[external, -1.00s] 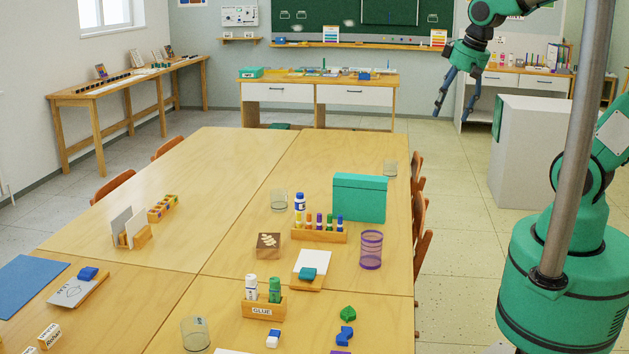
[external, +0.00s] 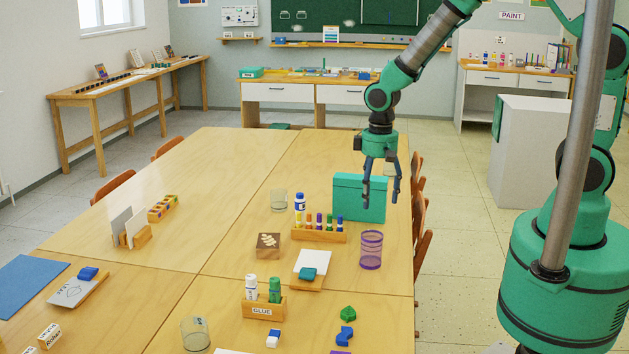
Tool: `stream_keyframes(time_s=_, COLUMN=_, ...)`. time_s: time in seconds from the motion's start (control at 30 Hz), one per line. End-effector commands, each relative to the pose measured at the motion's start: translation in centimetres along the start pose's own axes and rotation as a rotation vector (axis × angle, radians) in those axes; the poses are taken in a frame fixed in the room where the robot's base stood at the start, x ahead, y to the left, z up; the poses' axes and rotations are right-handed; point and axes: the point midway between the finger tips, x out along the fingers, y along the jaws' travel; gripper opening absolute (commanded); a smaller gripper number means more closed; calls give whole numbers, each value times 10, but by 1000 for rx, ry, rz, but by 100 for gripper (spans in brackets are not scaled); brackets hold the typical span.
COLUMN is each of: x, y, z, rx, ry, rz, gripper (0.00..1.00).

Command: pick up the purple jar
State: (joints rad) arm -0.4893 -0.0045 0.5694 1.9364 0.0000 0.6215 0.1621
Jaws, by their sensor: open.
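The purple jar (external: 371,250) is a mesh-like cylinder standing upright on the right part of the wooden table (external: 225,225), near its right edge. My gripper (external: 381,202) points down above and a little behind or over the jar in the external view; the exact depth is hard to tell. Its two dark blue fingers are apart with nothing between them. The fingers overlap the teal box (external: 346,203) in the picture, and I cannot tell whether they touch it. The jar itself is fully visible.
A wooden marker rack (external: 318,236) stands left of the jar. A notepad with a teal item (external: 310,264) lies in front of the rack. A glue holder (external: 262,306) and blue and green pieces (external: 346,325) are nearer. The table's left half has free room.

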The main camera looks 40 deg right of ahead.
Motion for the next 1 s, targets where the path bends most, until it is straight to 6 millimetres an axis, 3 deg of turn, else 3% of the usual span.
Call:
stream_keyframes(time_s=0.2, x=19, y=-11, z=0, rx=-14, ry=-19, rz=3, gripper=71)
stream_keyframes(time_s=0.67, x=25, y=-10, z=0, rx=-13, ry=-20, rz=3, gripper=71)
stream_keyframes(time_s=1.0, x=69, y=-10, z=2, rx=-13, ry=-22, rz=4, gripper=71)
